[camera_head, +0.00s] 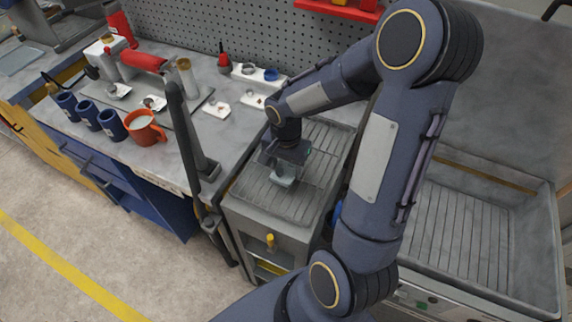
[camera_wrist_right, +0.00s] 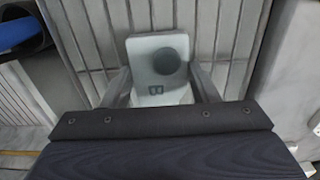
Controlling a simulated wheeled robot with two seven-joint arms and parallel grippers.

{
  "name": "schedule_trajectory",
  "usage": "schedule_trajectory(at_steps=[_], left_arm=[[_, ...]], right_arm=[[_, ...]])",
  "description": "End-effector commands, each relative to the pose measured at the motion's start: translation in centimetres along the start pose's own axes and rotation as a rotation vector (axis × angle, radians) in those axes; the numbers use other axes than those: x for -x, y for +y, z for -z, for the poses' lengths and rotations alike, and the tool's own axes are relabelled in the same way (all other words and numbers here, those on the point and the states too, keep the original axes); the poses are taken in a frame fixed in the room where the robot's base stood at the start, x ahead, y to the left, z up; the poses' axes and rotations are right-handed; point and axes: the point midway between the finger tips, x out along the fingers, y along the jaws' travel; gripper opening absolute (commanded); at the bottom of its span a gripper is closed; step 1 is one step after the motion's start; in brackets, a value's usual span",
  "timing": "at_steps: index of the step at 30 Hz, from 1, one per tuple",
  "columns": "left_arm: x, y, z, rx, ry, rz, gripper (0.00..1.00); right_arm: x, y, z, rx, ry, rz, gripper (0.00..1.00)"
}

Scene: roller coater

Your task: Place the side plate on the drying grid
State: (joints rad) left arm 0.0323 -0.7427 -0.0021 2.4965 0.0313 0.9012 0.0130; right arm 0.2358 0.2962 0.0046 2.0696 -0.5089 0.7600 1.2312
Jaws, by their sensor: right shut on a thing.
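In the head view the right gripper (camera_head: 285,174) and the plate (camera_head: 283,181) are over the drying grid (camera_head: 268,203), a grey slatted surface on top of a cabinet. I cannot tell whether the plate touches the slats. My left gripper is not in view.
To the left is a grey workbench (camera_head: 185,140) with an orange mug (camera_head: 145,128), several blue cups (camera_head: 88,114) and small white plates (camera_head: 217,109). A larger slatted basin (camera_head: 460,233) is at the right.

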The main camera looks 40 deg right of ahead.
Motion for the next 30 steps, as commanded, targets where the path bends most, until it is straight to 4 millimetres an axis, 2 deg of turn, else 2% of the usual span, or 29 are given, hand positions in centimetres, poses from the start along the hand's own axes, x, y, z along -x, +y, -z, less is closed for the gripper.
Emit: schedule_trajectory(at_steps=[12,13,18,26,30], left_arm=[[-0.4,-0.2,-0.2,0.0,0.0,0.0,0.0],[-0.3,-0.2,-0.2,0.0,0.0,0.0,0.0],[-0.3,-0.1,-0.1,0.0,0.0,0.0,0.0],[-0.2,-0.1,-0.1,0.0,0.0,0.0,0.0],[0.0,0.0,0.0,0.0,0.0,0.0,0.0]], right_arm=[[-0.7,0.0,0.0,0.0,0.001,0.002,0.28],[-0.6,0.0,0.0,0.0,0.001,0.002,0.57],[-0.5,0.0,0.0,0.0,0.0,0.002,0.76],[-0.4,0.0,0.0,0.0,0.0,0.001,0.76],[0.6,-0.1,0.1,-0.001,0.003,0.003,0.76]])
